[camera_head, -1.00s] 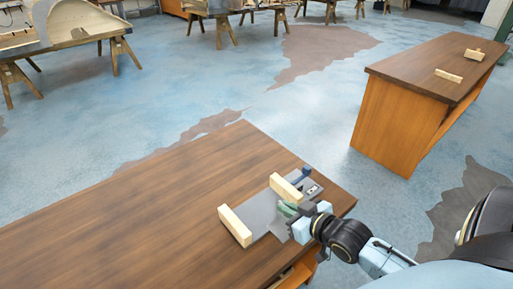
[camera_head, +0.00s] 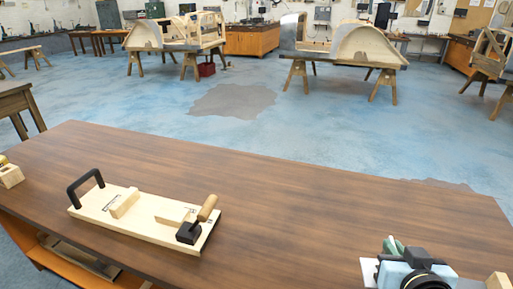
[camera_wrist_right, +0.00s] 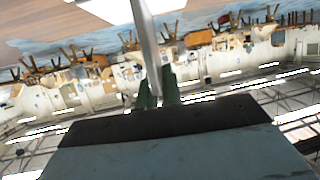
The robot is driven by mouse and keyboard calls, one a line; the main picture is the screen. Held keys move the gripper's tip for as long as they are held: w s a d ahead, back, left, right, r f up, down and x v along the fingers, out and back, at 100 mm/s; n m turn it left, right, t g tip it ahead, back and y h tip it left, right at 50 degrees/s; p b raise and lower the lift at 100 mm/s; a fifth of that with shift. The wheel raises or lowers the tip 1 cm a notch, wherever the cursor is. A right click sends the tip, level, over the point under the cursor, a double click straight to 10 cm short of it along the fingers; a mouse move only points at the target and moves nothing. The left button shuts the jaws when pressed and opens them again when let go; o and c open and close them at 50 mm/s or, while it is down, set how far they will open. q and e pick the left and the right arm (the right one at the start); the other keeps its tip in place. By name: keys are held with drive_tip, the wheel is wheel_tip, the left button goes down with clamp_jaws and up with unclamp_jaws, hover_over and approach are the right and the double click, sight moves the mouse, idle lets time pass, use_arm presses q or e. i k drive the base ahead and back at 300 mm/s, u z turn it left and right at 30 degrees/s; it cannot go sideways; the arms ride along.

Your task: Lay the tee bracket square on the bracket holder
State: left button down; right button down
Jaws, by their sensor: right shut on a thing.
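My right gripper (camera_head: 393,246) is at the bottom right of the head view, over the near right part of the table. In the right wrist view, its green fingers (camera_wrist_right: 158,92) are shut on a flat grey metal bar, which looks like the tee bracket (camera_wrist_right: 147,40). A pale grey edge of the bracket (camera_head: 369,272) shows left of the gripper in the head view; the rest is hidden. The likely bracket holder (camera_head: 150,225) is a pale wooden board at the table's left, with two blocks, a black handle and a wooden-handled clamp. My left gripper is not in view.
The brown table top (camera_head: 300,205) is clear between the board and my right gripper. A pale wooden block (camera_head: 498,281) lies right of the gripper. Another small wooden piece (camera_head: 11,175) is at the far left. Wooden bodyframes on trestles stand farther back.

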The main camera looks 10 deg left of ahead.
sight(142, 211)
drive_tip(key=u, duration=0.8)
drive_tip(key=k, duration=1.05)
drive_tip(key=u, duration=0.25)
drive_tip(key=i, duration=1)
drive_tip(key=u, duration=0.15)
